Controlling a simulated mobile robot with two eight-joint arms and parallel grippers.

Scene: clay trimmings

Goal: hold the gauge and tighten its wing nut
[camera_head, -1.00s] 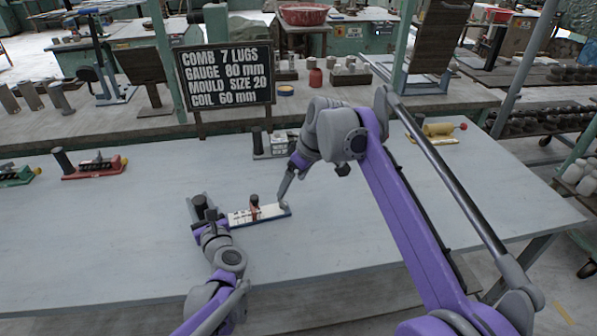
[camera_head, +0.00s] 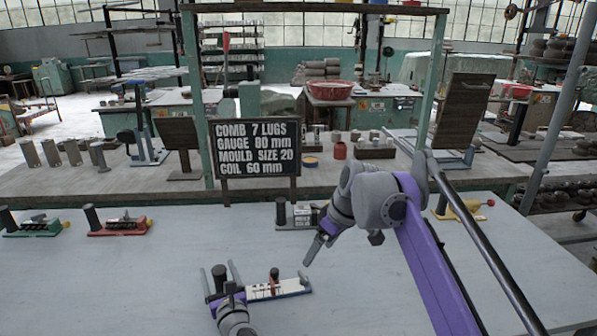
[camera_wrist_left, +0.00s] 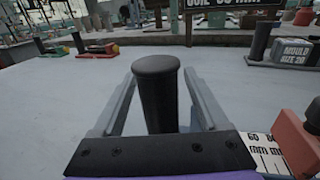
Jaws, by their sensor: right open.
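The gauge with a white scale (camera_head: 290,287) lies on the pale table, left of the picture's middle in the head view. Its scale with "60 80 mm" also shows in the left wrist view (camera_wrist_left: 266,153). A brown-red slider (camera_head: 274,275) stands on it. Its black handle post (camera_head: 219,279) stands upright between the fingers of my left gripper (camera_head: 220,271). In the left wrist view the post (camera_wrist_left: 157,97) has gaps beside it, so the fingers are open around it. My right gripper (camera_head: 314,254) is open, above and behind the gauge's right end.
A board (camera_head: 257,148) reads "comb 7 lugs, gauge 80 mm, mould size 20, coil 60 mm". Green (camera_head: 35,228), red (camera_head: 118,227), grey (camera_head: 297,216) and yellow (camera_head: 460,210) gauges stand along the table's back. The table's left front is clear.

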